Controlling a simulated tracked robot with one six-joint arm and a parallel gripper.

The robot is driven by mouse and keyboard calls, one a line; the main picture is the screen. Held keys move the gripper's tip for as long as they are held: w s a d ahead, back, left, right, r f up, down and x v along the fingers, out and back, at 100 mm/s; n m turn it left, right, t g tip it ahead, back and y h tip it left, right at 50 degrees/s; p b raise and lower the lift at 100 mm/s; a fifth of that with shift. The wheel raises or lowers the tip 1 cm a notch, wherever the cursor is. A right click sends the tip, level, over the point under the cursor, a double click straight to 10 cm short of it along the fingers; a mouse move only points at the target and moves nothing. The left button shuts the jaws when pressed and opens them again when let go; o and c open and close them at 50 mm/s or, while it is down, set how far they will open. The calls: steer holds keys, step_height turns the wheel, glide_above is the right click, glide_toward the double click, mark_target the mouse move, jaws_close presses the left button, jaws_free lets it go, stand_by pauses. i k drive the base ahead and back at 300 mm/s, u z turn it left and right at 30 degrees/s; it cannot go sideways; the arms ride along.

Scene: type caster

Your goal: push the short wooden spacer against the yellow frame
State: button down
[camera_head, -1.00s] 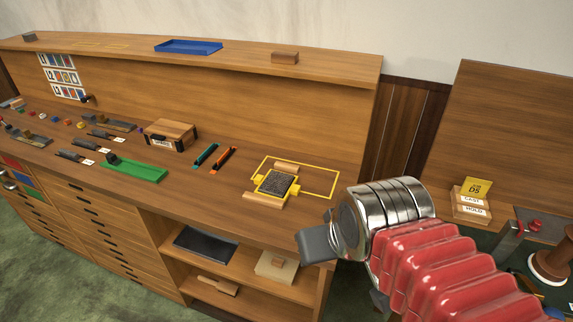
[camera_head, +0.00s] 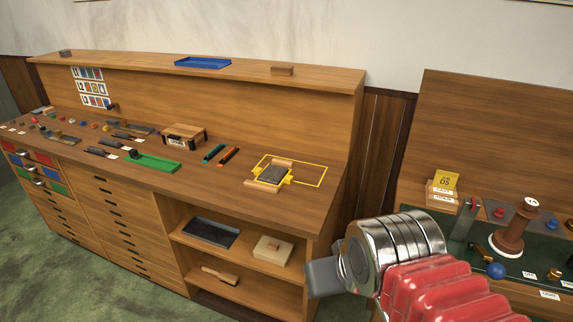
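The yellow frame (camera_head: 324,176) is a thin rectangular outline on the wooden counter top. A dark grey block (camera_head: 271,174) sits in its left part, with yellow pieces (camera_head: 288,179) beside it. One wooden piece (camera_head: 283,162) lies along the block's back side. Another wooden piece (camera_head: 263,186), which looks longer, lies along its front side. The back one looks like the short spacer; its exact contact with the frame is too small to tell. My gripper (camera_head: 322,278) is low in front of the cabinet's right end, well away from the frame. Its grey fingers show edge-on.
A blue tray (camera_head: 203,62) and a wooden block (camera_head: 282,70) stand on the upper shelf. A green tray (camera_head: 153,162), a wooden box (camera_head: 184,135) and an orange bar (camera_head: 229,156) lie left of the frame. A second bench (camera_head: 412,192) stands at right.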

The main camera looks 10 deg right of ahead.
mark_target(275, 161)
steer(key=k, duration=0.65)
steer(key=u, duration=0.45)
steer(key=i, duration=0.9)
steer(key=u, duration=0.75)
steer(key=i, duration=1.45)
steer(key=z, duration=0.2)
